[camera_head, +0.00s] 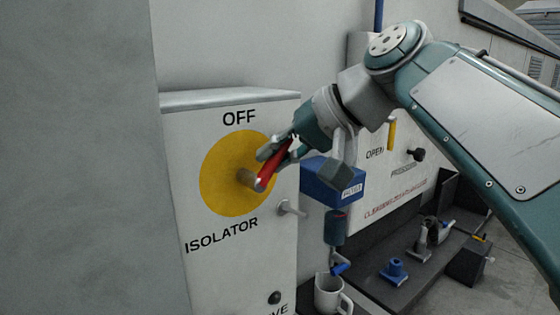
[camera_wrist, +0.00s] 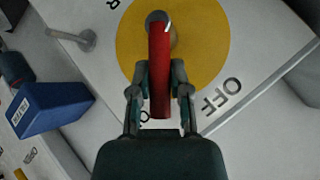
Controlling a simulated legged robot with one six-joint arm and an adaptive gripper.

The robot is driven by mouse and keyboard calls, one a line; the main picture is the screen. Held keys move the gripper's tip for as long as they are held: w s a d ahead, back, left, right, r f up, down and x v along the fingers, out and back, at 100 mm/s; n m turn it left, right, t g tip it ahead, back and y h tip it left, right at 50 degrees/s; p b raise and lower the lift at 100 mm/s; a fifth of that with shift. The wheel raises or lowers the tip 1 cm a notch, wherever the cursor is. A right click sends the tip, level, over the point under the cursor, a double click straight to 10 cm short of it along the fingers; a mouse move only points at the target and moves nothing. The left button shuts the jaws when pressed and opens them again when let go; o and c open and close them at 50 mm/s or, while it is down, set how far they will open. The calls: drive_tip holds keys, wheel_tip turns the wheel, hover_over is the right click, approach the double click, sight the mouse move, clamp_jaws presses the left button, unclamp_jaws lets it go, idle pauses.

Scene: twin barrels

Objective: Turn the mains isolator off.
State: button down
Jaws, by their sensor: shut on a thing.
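The isolator is a white box with a yellow disc (camera_head: 214,186) and a red handle (camera_head: 268,174) on a hub in front of it. "OFF" is printed above the disc and "ISOLATOR" below. In the head view the handle slants up to the right from the hub, pointing right of "OFF". My gripper (camera_head: 280,154) is shut on the red handle. In the wrist view the handle (camera_wrist: 160,62) lies between both fingers (camera_wrist: 160,80), its free end toward my palm, apart from "OFF". A letter beside the handle's end is mostly hidden by my gripper.
A grey lever (camera_head: 291,208) sticks out at the box's lower right. A blue box (camera_head: 332,183) is close beside my gripper, with a blue-handled device below it. A white mug (camera_head: 328,295) stands lower down. A grey wall (camera_head: 75,150) stands at the left.

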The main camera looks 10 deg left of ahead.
sight(257, 176)
drive_tip(key=shift+s+a+r+n+t+h, duration=0.15)
drive_tip(key=shift+s+a+n+t+h, duration=0.2)
drive_tip(key=shift+n+t+h, duration=0.2)
drive_tip(key=shift+s+a+r+n+t+h, duration=0.15)
drive_tip(key=shift+s+a+n+t+h, duration=0.1)
drive_tip(key=shift+s+n+t+h, duration=0.3)
drive_tip(key=shift+s+a+n+t+h, duration=0.15)
drive_tip(key=shift+a+n+t+h, duration=0.1)
drive_tip(key=shift+t+h, duration=0.3)
drive_tip(key=shift+s+a+n+t+h, duration=0.15)
drive_tip(key=shift+a+n+t+h, duration=0.1)
drive_tip(key=shift+t+h, duration=0.25)
drive_tip(key=c, duration=0.6)
unclamp_jaws()
drive_tip(key=shift+r+t, duration=0.1)
drive_tip(key=shift+t, duration=0.15)
drive_tip(key=shift+s+d+r, duration=0.1)
drive_tip(key=shift+s+d+r, duration=0.1)
drive_tip(key=shift+s+r, duration=0.05)
drive_tip(key=shift+r, duration=0.05)
drive_tip(key=v, duration=1.1)
